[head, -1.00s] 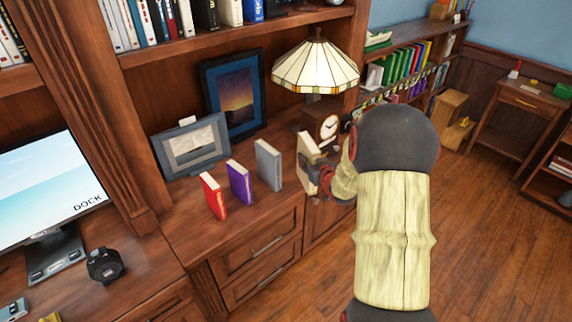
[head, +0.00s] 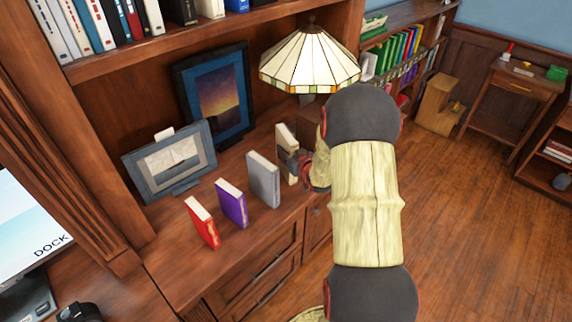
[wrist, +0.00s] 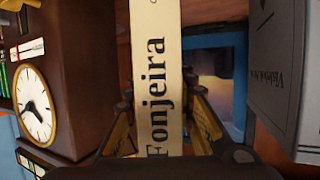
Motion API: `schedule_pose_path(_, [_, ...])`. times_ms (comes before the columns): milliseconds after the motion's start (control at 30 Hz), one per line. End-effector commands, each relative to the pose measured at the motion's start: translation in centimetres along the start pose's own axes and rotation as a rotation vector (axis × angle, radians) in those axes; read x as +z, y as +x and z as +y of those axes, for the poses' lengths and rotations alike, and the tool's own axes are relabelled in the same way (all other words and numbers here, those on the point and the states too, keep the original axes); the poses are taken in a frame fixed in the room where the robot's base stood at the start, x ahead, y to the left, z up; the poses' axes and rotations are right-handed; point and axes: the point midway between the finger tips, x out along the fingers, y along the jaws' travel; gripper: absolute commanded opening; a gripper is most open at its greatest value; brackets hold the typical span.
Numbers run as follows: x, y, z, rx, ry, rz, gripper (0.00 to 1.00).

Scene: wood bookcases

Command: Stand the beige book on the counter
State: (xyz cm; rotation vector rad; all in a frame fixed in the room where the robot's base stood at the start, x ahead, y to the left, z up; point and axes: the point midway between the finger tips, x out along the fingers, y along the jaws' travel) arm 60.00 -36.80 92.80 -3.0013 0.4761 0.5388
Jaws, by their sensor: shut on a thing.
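The beige book (head: 287,143) is upright at the right end of the row on the counter (head: 178,262), in the head view. My gripper (head: 297,165) is shut on it from the front side. In the wrist view the book's spine (wrist: 157,75), lettered "Fonjeira", lies between the two fingers of my gripper (wrist: 166,112). Whether the book's bottom edge touches the counter I cannot tell, as my gripper and arm hide part of it.
A grey book (head: 263,180), a purple book (head: 232,204) and a red book (head: 202,222) stand to the left. A clock (wrist: 38,105) is close by the beige book. A lamp (head: 310,62) and picture frames (head: 170,162) stand behind.

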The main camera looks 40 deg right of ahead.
Motion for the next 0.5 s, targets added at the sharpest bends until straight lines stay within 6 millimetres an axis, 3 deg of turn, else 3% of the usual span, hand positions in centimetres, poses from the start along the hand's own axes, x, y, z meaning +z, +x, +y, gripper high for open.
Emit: schedule_pose_path(500, [4.2, 1.8, 0.1, 0.001, -0.001, 0.007, 0.0])
